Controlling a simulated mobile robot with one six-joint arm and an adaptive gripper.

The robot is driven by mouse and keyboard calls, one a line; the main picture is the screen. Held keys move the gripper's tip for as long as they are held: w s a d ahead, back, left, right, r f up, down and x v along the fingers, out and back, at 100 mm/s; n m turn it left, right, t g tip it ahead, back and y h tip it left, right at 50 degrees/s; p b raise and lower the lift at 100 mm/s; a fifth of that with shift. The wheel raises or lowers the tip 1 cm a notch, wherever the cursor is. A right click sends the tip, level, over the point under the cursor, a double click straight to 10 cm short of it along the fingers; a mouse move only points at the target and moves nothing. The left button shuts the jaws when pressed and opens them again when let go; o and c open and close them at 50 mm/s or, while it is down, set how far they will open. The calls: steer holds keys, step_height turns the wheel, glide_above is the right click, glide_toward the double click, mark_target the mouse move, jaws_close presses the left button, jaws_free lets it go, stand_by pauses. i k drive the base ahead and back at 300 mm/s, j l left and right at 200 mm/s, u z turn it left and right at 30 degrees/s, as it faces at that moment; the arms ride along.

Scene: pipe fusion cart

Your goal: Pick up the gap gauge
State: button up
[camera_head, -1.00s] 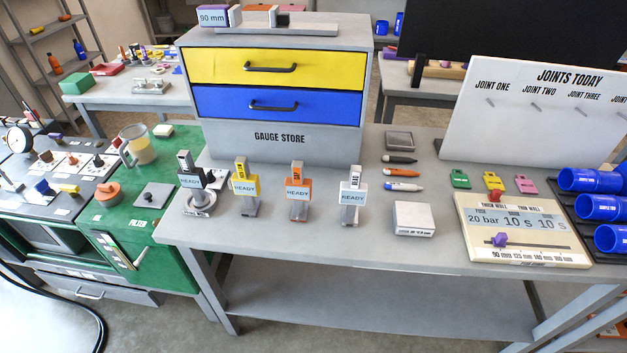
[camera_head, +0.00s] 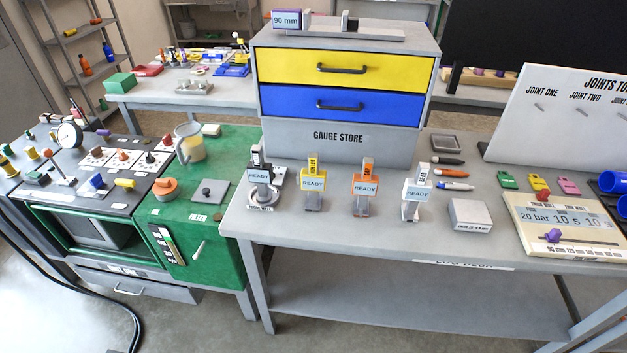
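A row of several small gauges stands upright on the grey bench in front of the gauge store, each with a READY tag. The orange gauge (camera_head: 365,187) is third from the left; its small top lettering may read GAP, but it is too small to be sure. The black gauge (camera_head: 261,178) is at the left end, on a round metal base. The yellow gauge (camera_head: 313,184) stands between the black and orange ones. The white gauge (camera_head: 416,191) is at the right end, its lettering looking like BEAD. The gauges stand apart. My gripper is not in view.
The gauge store (camera_head: 338,142), with yellow and blue drawers, rises close behind the gauges. A light grey box (camera_head: 470,215) and several pens lie to the right. A green cabinet (camera_head: 200,240) adjoins on the left. The bench front before the gauges is clear.

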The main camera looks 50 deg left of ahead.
mark_target(364, 184)
steer(key=u, duration=1.5)
